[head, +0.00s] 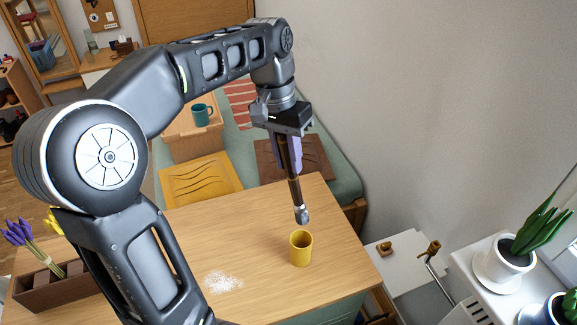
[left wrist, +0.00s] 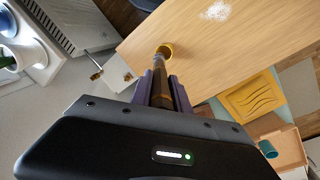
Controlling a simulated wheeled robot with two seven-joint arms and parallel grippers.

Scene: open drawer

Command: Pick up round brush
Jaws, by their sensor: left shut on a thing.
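My left gripper (head: 287,155) is shut on the round brush (head: 294,189), which has a brown handle and a greyish lower end. The brush hangs nearly upright, its lower end just above and beside the rim of a yellow cup (head: 300,250) in the head view. The left wrist view also shows the brush (left wrist: 159,75) between the purple fingers of my left gripper (left wrist: 162,90), with the yellow cup (left wrist: 165,50) beyond it. The fingers hide part of the handle. My right gripper is out of view.
The cup stands on a wooden table (head: 335,235) near its right side. A white powdery patch (head: 222,281) lies left of it. A flower box (head: 45,285) is at the far left. Potted plants (head: 505,262) stand on the right, beside the wall.

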